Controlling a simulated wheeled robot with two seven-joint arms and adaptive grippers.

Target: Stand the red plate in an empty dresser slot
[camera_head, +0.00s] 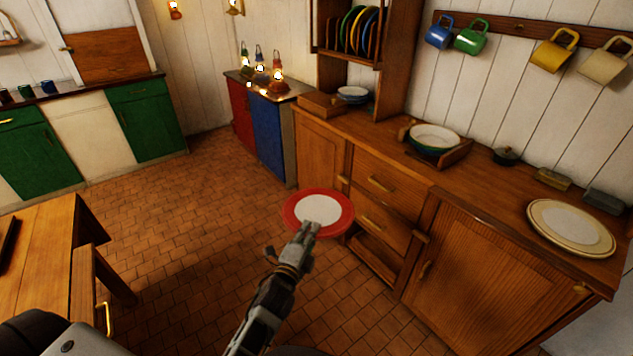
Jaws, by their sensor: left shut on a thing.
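The red plate (334,202) has a red rim and a white middle. My left gripper (309,230) is shut on its near edge and holds it face up, roughly flat, over the floor in front of the dresser. The gripper's fingertips overlap the plate's near side. The wooden dresser (325,150) stands along the right wall. Its rack (320,50) at the top holds several plates on edge, green, yellow and blue among them. From here I cannot tell which slots are empty. My right gripper is not in view.
On the counter stand a white-and-green bowl (434,137), a small stack of dishes (352,94) and a cream plate (570,228). Mugs hang above, such as the green mug (471,37). A wooden table (45,235) is at left. The tiled floor (200,200) between is clear.

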